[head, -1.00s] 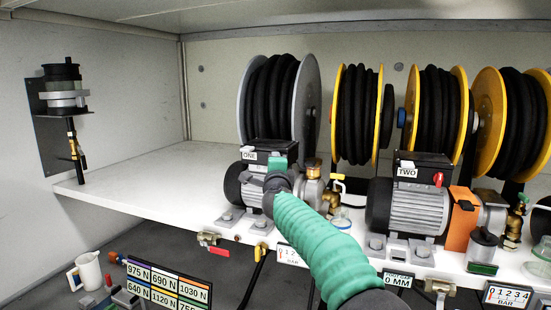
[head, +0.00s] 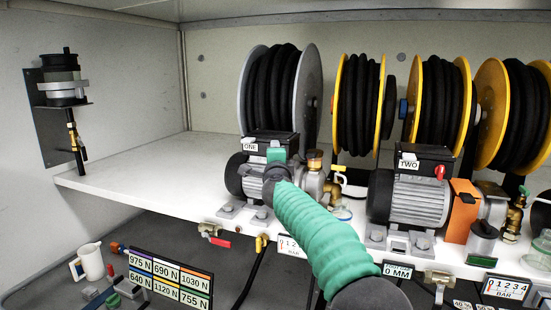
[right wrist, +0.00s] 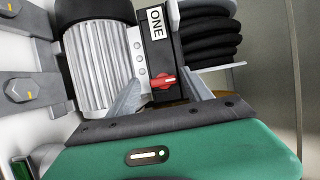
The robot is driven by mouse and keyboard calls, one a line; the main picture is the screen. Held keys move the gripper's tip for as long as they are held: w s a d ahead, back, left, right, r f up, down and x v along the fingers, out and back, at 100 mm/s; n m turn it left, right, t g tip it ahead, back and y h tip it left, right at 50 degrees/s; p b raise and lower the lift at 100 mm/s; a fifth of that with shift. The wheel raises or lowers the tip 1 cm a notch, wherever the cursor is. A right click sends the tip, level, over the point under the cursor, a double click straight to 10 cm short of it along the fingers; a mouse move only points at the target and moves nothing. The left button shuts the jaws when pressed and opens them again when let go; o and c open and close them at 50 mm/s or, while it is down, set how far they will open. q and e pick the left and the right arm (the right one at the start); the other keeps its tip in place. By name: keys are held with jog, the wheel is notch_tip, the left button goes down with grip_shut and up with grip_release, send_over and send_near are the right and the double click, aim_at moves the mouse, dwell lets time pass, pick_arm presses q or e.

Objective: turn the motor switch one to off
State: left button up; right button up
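Motor one is a grey ribbed motor (head: 252,180) with a black switch box labelled ONE (head: 250,147), on the white shelf in the head view. Its red switch (right wrist: 163,82) shows in the right wrist view on the box's face below the label; its lever lies roughly across the box. My right gripper (right wrist: 163,77) is open, with one finger on each side of the red switch; I cannot tell if they touch it. In the head view the green gripper body (head: 276,156) is at the box and hides the switch. My left gripper is in neither current view.
Motor two (head: 418,200) with its own red switch stands to the right. Hose reels (head: 308,100) stand behind the motors. Brass fittings (head: 315,160) and a yellow-handled valve (head: 340,178) sit close beside motor one. The shelf's left part (head: 150,165) is clear.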

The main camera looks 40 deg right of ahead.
jog(key=b+v, duration=0.5)
jog(key=v, duration=1.1)
jog(key=shift+f, duration=0.3)
